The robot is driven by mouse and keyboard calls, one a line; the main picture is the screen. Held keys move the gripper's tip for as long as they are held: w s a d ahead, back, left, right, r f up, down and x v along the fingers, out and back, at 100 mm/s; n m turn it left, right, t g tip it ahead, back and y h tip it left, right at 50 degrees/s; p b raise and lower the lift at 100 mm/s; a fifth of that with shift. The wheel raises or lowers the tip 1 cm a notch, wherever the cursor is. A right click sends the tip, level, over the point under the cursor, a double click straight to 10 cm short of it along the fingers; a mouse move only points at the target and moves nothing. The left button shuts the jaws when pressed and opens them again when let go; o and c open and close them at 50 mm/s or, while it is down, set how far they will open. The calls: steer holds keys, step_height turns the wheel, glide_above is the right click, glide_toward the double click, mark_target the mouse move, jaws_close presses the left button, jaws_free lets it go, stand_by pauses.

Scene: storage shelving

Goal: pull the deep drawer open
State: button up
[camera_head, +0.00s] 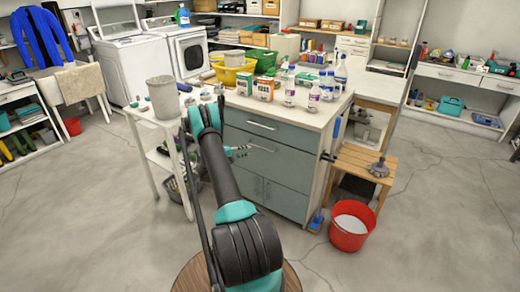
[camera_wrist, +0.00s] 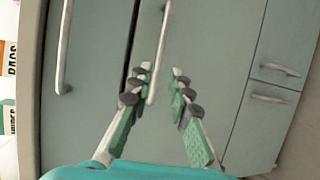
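The deep drawer (camera_head: 285,165) is the middle grey-green front of the cabinet, under a shallower top drawer (camera_head: 238,117). It looks closed in the head view. In the wrist view, which is turned sideways, the deep drawer front (camera_wrist: 205,45) fills the middle and its pale bar handle (camera_wrist: 160,50) runs up from between my fingertips. My gripper (camera_wrist: 162,76) is open, with one finger on each side of the handle's near end. I cannot tell whether either finger touches it. In the head view my gripper (camera_head: 240,151) is at the left part of the drawer front.
Bottles and boxes stand on the countertop (camera_head: 316,117). A white side table (camera_head: 150,118) is close to my arm on the left. A wooden stool (camera_head: 366,164) and a red bucket (camera_head: 350,232) are right of the cabinet. Floor (camera_head: 420,235) is clear farther right.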

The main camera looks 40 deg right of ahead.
steer(key=d, duration=0.3)
steer(key=d+f, duration=0.1)
steer(key=d, duration=0.2)
steer(key=d+f, duration=0.1)
steer(key=d, duration=0.3)
steer(key=shift+c, duration=0.5)
steer(key=shift+r, duration=0.1)
jaws_close()
